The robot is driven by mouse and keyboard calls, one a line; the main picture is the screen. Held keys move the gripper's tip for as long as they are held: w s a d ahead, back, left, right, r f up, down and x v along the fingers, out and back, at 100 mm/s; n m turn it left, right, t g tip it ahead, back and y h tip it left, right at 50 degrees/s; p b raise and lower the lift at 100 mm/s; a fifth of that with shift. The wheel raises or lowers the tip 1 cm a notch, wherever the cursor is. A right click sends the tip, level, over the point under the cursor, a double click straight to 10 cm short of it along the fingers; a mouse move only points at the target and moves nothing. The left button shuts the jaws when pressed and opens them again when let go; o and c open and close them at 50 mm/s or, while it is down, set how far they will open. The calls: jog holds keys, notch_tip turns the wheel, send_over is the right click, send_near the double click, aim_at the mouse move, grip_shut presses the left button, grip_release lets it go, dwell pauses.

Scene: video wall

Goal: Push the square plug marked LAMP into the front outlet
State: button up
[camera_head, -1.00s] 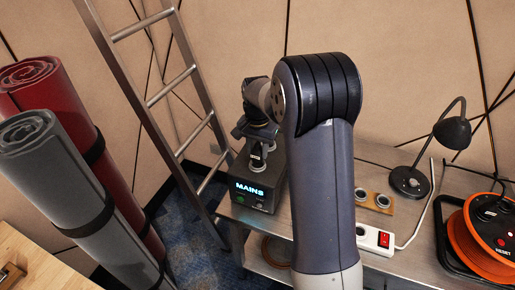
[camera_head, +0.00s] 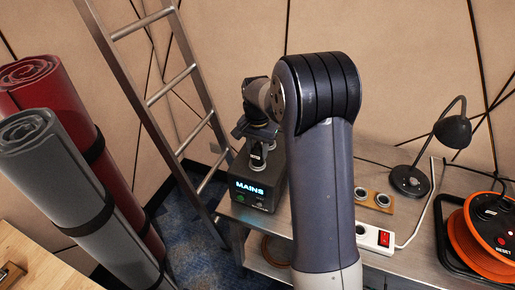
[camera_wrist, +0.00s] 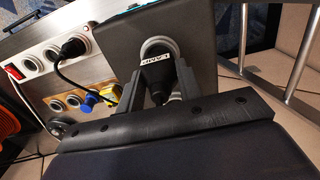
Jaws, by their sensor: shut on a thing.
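My gripper (camera_wrist: 156,88) is shut on the black LAMP plug (camera_wrist: 155,72), with one finger on each side of it. The plug's white label reads upside down in the wrist view. The plug points at a round grey outlet (camera_wrist: 160,46) on top of the dark MAINS box (camera_wrist: 205,40). In the head view the plug (camera_head: 255,154) sits right above this outlet (camera_head: 257,164), near the box's lit front. I cannot tell how far its tip is in.
A white power strip (camera_head: 375,238) with a red switch, a wooden board (camera_head: 381,201) with two sockets, a desk lamp (camera_head: 410,180) and an orange cable reel (camera_head: 488,240) stand to the right on the bench. A ladder (camera_head: 182,75) leans at the left.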

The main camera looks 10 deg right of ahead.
jog(key=shift+f+b, duration=0.6)
jog(key=shift+f, duration=0.3)
dwell(0.4)
jog(key=o, duration=1.2)
jog(key=shift+c, duration=0.2)
jog(key=shift+o, duration=0.3)
jog(key=o, duration=0.3)
jog(key=shift+o, duration=0.2)
jog(key=shift+r, duration=0.15)
jog(key=shift+r+p, duration=2.3)
jog(key=shift+r, duration=0.6)
jog(key=shift+r, duration=0.1)
